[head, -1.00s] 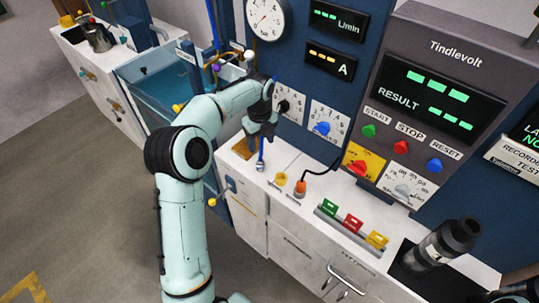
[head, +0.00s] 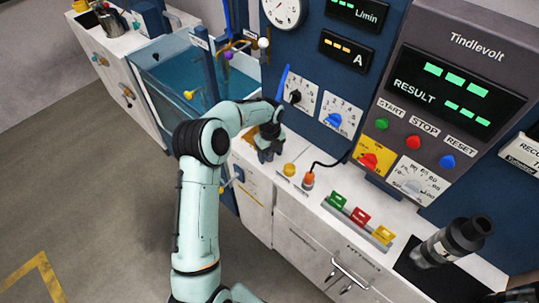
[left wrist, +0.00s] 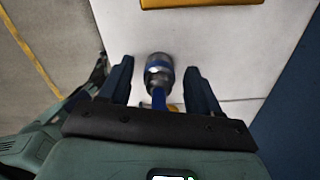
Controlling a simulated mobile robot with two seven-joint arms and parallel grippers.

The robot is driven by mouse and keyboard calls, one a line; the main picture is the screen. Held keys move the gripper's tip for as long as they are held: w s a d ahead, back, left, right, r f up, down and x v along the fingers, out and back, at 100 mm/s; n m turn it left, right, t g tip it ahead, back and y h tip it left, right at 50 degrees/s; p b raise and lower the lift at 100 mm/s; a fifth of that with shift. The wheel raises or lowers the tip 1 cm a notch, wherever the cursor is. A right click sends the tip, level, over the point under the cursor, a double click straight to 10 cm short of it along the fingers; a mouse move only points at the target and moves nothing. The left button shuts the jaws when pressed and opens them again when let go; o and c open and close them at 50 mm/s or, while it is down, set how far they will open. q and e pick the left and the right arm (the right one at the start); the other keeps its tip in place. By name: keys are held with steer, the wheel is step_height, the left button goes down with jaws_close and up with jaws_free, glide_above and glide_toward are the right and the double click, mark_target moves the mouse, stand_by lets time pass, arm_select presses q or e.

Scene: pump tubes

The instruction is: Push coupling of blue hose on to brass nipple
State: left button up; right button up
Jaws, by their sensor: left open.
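My left gripper (head: 268,153) is at the counter's left end, below the blue panel. In the left wrist view its two dark fingers (left wrist: 158,66) are open, one on each side of a silver coupling (left wrist: 158,72) with a blue band. The coupling stands between the fingers with a visible gap on both sides. Part of the blue hose (head: 283,84) shows above my arm in the head view; my gripper and arm hide the coupling there. A brass-coloured pipe (head: 235,46) is at the tank; I cannot tell which part is the nipple. My right gripper is out of view.
A water tank (head: 180,75) is at the left, and a dark cylinder (head: 455,240) stands at the right.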

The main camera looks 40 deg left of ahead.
arm_select(q)
steer(key=shift+s+f, duration=0.1)
steer(key=shift+f, duration=0.05)
jaws_close()
